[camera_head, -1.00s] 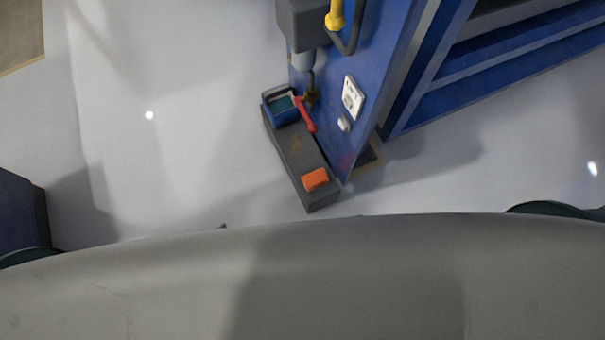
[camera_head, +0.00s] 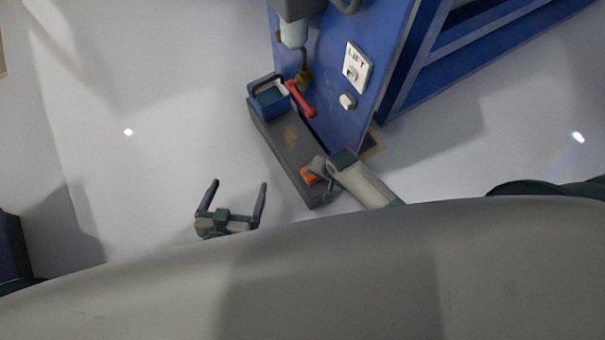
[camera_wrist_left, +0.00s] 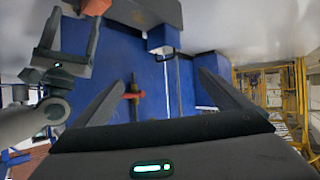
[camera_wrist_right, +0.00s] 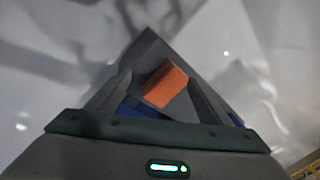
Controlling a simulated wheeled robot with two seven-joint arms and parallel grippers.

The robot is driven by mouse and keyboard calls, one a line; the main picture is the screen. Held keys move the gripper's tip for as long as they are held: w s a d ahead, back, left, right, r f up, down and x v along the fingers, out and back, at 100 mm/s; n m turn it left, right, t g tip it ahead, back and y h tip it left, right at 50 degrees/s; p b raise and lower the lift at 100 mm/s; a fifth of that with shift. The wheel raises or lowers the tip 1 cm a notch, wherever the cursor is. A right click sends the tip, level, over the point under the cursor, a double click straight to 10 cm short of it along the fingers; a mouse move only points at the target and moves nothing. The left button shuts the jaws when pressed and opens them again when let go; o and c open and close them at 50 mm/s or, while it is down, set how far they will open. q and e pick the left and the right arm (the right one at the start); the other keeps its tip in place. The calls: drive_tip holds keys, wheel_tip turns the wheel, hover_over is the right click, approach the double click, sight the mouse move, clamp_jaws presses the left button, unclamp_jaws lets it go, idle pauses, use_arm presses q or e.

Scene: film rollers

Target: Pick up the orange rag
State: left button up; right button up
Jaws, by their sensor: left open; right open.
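The orange rag (camera_head: 309,174) is a small block-like folded piece on the near end of a dark grey ledge (camera_head: 284,146). My right gripper (camera_head: 323,178) is open over the rag and partly hides it in the head view. In the right wrist view, the rag (camera_wrist_right: 165,84) lies between the open fingers; I cannot tell whether they touch it. My left gripper (camera_head: 239,184) is open and empty, left of the ledge, over the floor. In the left wrist view, an orange patch (camera_wrist_left: 72,4) shows at the top left edge, beyond my right gripper.
A blue panel with a white LIFT plate (camera_head: 357,67) rises along the ledge's right side.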

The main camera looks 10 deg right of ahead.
drive_tip(key=w+m+b, duration=0.1)
drive_tip(key=w+b, duration=0.1)
drive_tip(key=w+f+m+g+b, duration=0.1)
drive_tip(key=w+m+b, duration=0.1)
drive_tip(key=shift+w+a+f, duration=0.15)
drive_tip(key=shift+w+f, duration=0.05)
drive_tip(key=w+m+b, duration=0.1)
drive_tip(key=w+r+m+h+b, duration=0.1)
drive_tip(key=m+g+b, duration=0.1)
drive_tip(key=b, duration=0.1)
drive_tip(key=shift+w+d+r+m, duration=0.25)
drive_tip(key=shift+w+d+m, duration=0.05)
drive_tip(key=shift+w+d, duration=0.1)
drive_tip(key=shift+r, duration=0.2)
use_arm(q)
wheel_tip(320, 180, up, 16)
drive_tip(key=s+d+t+h, duration=0.1)
drive_tip(key=d+t+h, duration=0.1)
drive_tip(key=t, duration=0.3)
drive_tip(key=shift+d+r, duration=0.2)
drive_tip(key=shift+s, duration=0.1)
use_arm(e)
drive_tip(key=shift+f, duration=0.15)
